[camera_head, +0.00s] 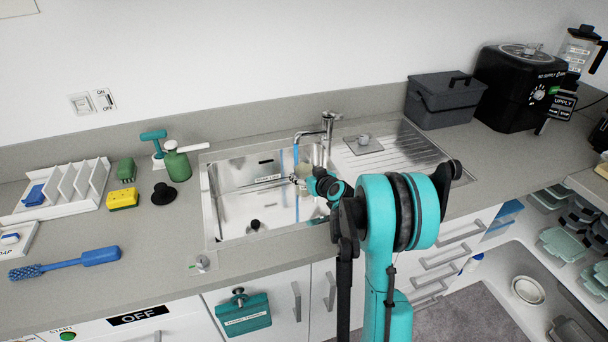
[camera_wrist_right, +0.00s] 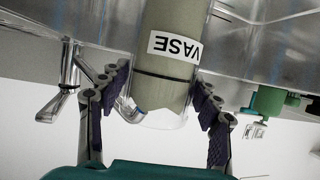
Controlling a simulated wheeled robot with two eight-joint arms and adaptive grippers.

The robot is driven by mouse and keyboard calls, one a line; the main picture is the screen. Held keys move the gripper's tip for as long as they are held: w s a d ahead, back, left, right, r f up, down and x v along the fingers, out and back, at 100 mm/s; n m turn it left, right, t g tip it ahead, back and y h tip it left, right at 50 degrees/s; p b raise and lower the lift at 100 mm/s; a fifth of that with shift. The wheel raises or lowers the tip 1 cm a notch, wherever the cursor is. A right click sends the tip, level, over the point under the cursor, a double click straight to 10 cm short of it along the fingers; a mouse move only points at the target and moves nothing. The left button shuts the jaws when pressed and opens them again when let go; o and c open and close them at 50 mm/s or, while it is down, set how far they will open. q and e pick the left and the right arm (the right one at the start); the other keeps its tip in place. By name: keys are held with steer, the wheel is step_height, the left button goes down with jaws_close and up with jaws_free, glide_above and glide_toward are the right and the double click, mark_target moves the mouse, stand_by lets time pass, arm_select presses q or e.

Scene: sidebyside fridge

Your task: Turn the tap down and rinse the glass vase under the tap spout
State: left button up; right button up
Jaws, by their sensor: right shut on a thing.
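The chrome tap (camera_head: 328,126) stands at the back of the steel sink (camera_head: 228,226), and a blue stream (camera_head: 296,154) drops from its spout. My right gripper (camera_head: 299,182) is inside the sink area, below the spout. In the wrist view my right gripper (camera_wrist_right: 158,92) is shut on the glass vase (camera_wrist_right: 160,100), which has a pale body and a "VASE" label. The vase looks upside down in that view. In the head view it is small and partly hidden, so whether the stream enters it is unclear. My left gripper is not in view.
A ribbed drainboard (camera_head: 390,158) with a small plate lies right of the sink. A grey box (camera_head: 445,100) and a black machine (camera_head: 515,88) stand behind. A green bottle (camera_head: 177,165), sponges (camera_head: 123,199) and a blue brush (camera_head: 70,261) are on the left counter.

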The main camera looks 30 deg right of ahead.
steer(key=w+d, duration=0.2)
steer(key=w, duration=0.6)
steer(key=shift+w, duration=0.35)
stand_by(0.9)
steer(key=shift+s+a, duration=0.35)
steer(key=shift+s, duration=1.1)
steer(key=shift+s+a, duration=0.35)
steer(key=shift+s, duration=1.15)
steer(key=shift+s+a, duration=0.35)
steer(key=shift+s, duration=1.1)
steer(key=shift+r, duration=0.1)
